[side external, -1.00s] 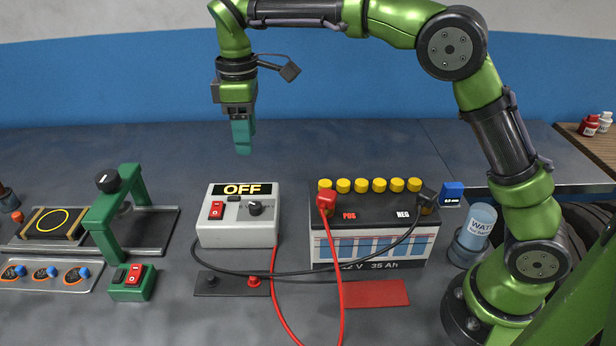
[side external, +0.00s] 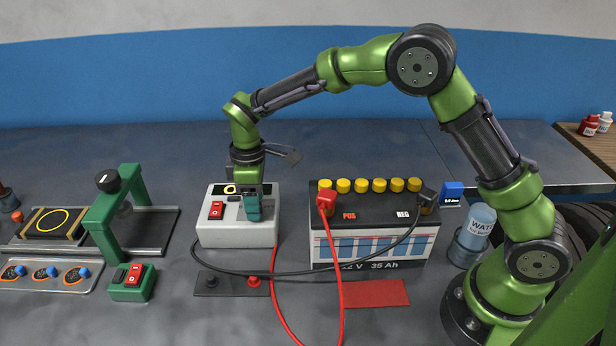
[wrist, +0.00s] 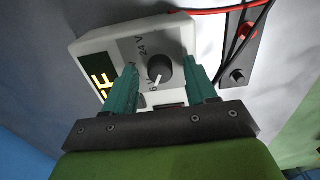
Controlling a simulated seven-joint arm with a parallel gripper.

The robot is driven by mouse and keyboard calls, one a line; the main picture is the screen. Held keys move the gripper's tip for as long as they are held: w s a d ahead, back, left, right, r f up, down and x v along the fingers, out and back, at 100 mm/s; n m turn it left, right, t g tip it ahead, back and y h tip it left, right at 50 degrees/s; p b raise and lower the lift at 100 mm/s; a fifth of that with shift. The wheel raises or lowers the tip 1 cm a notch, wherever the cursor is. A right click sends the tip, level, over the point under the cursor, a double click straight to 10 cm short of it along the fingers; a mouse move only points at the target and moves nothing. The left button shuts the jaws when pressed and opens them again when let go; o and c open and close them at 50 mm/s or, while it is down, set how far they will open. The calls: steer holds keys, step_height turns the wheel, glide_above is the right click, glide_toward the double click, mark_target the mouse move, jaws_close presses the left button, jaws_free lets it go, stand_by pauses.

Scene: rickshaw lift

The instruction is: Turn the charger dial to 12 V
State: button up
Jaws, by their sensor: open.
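The white charger box (side external: 236,232) stands left of the battery, its display partly hidden by my gripper in the side view. In the wrist view the black dial (wrist: 160,68) sits on the charger's face (wrist: 178,36), with "24 V" and "6 V" marks beside it. Its white pointer line points toward the "6 V" side. My gripper (wrist: 164,82) is open, one teal finger on each side of the dial; I cannot tell whether they touch it. In the side view my gripper (side external: 253,214) is down at the charger's top right, hiding the dial.
The battery (side external: 370,230) has a red clamp (side external: 326,200) and a black clamp (side external: 428,197) on it, with cables running to the charger. A red switch (side external: 216,210) is left on the charger. A green stand (side external: 104,222) is farther left.

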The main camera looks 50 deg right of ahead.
steer(key=shift+f, duration=0.1)
steer(key=c, duration=1)
steer(key=shift+c, duration=0.2)
steer(key=shift+m, duration=0.3)
steer(key=m, duration=1.1)
steer(key=o, duration=1)
